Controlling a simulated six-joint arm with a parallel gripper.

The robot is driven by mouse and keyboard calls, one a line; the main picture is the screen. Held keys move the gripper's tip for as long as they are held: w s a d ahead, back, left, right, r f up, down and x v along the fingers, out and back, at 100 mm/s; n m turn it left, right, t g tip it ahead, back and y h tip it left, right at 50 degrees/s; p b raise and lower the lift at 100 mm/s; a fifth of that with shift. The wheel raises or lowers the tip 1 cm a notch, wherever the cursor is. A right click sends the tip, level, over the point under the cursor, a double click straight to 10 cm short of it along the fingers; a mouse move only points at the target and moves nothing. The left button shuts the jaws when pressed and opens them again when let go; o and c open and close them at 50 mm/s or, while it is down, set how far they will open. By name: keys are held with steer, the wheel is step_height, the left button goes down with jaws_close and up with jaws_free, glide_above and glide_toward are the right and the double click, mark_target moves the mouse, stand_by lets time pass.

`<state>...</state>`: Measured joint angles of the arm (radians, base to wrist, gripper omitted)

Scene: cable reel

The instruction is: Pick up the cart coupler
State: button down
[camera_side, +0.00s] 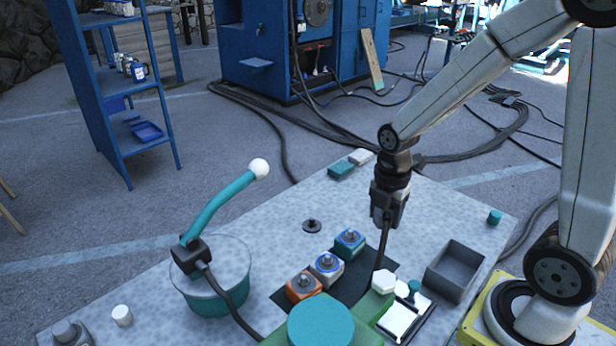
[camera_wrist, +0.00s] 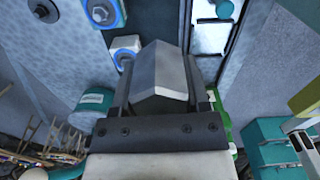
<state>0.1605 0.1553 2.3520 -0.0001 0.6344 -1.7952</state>
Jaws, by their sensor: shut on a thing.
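My gripper (camera_side: 387,222) points down above the right half of the speckled table. It is shut on a block. In the wrist view, a pale grey faceted block (camera_wrist: 162,80) sits between the two fingers; I take it for the cart coupler. The side view hides most of it behind the fingers.
Three knobbed blocks, orange (camera_side: 304,287), white (camera_side: 327,267) and teal (camera_side: 349,242), stand on a dark mat. A grey open bin (camera_side: 455,270) is to the right. The table's back middle is mostly clear.

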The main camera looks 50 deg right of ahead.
steer(key=shift+s+a+r, duration=0.1)
steer(key=shift+s+r, duration=0.3)
steer(key=shift+s, duration=0.45)
steer(key=shift+s+a+r, duration=0.15)
steer(key=shift+s+r, duration=0.2)
steer(key=shift+s, duration=0.55)
steer(key=shift+s+a+r, duration=0.1)
steer(key=shift+s+r, duration=0.3)
steer(key=shift+s, duration=0.45)
steer(key=shift+r, duration=0.2)
steer(key=shift+r, duration=2.3)
steer(key=shift+w, duration=0.1)
